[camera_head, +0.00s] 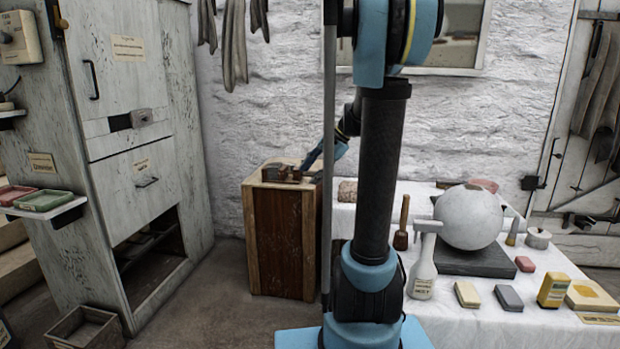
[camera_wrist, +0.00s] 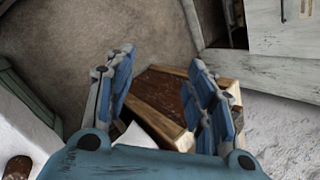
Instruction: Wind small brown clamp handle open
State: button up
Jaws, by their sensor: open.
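A small brown clamp (camera_head: 281,173) appears to sit on top of the wooden stand (camera_head: 278,235) in the head view. It is small there, and I cannot make out its handle. My gripper (camera_head: 307,163) reaches in from the right, just above the stand's right side and close to the clamp. In the wrist view my gripper (camera_wrist: 162,95) is open, with its blue fingers spread and nothing held between them. The wooden stand (camera_wrist: 165,88) shows beyond and between the fingers. The right fingers cover part of its top, and the clamp cannot be told apart there.
A white-covered table (camera_head: 460,315) at right holds a large plaster sphere (camera_head: 468,217), a spray bottle (camera_head: 424,262) and several blocks. A grey cabinet (camera_head: 130,100) stands at left, with a wooden tray (camera_head: 85,330) on the floor. Floor between cabinet and stand is clear.

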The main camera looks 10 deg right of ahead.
jog(key=w+d+f+m+t+y, duration=0.1)
jog(key=w+d+m+y, duration=0.25)
jog(key=w, duration=0.85)
jog(key=w+d+f+m+y, duration=0.15)
jog(key=w+d+m, duration=0.25)
jog(key=w, duration=0.8)
jog(key=w+d+f+m+t+y, duration=0.2)
jog(key=w+d+f+m+y, duration=0.35)
jog(key=w+d+f, duration=0.8)
send_near(301, 173)
jog(key=shift+h, duration=0.25)
jog(key=x, duration=0.2)
jog(key=w+x, duration=0.1)
jog(key=x, duration=0.1)
jog(key=shift+w+a, duration=0.15)
jog(key=shift+a, duration=0.1)
jog(key=c, duration=1.1)
